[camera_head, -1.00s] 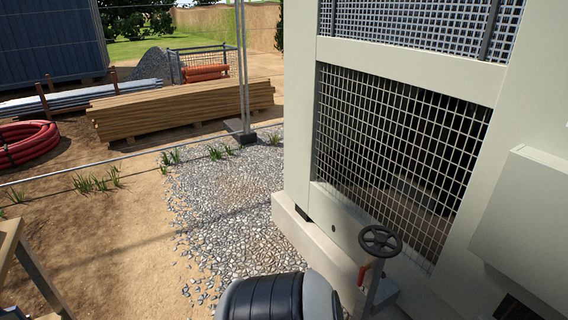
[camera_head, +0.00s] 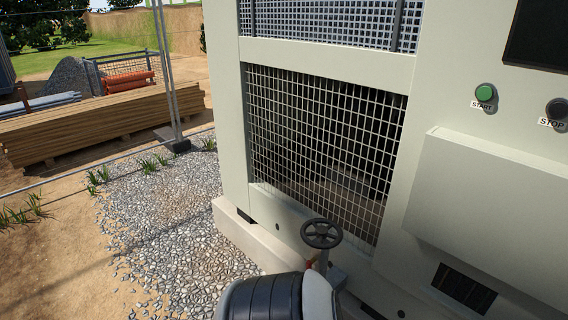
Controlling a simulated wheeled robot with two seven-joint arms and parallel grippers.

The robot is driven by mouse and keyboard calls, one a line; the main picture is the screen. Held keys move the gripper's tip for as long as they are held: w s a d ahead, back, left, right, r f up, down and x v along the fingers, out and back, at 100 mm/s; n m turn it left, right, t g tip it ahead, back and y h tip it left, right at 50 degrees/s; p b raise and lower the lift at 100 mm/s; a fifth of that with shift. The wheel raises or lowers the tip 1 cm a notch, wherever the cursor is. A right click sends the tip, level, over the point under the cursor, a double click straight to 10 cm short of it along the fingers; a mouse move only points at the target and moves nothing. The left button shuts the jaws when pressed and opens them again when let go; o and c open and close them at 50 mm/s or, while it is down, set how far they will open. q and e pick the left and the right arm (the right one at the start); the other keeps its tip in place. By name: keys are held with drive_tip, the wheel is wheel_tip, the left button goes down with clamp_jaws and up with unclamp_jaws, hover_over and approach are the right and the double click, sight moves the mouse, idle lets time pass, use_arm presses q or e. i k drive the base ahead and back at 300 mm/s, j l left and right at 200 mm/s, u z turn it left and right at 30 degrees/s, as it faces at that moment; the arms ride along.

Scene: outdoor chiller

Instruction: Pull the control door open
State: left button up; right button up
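The chiller's cream housing (camera_head: 345,60) fills the middle and right of the head view. A protruding cream box or cover (camera_head: 490,200) sits on its right part; I cannot tell whether this is the control door. A green START button (camera_head: 485,92) and a dark STOP button (camera_head: 557,108) are above it, with part of a dark panel (camera_head: 540,35) at the top right. Neither of my grippers is in view. A rounded black and grey part, probably mine, shows at the bottom centre.
A black handwheel valve (camera_head: 321,234) stands in front of the housing's mesh grille (camera_head: 320,150). The housing rests on a concrete plinth (camera_head: 245,240). Gravel (camera_head: 165,225) lies open to the left, with a timber stack (camera_head: 90,125) and a fence post (camera_head: 168,70) beyond.

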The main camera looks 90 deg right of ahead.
sight(506, 218)
drive_tip(key=z, duration=2.55)
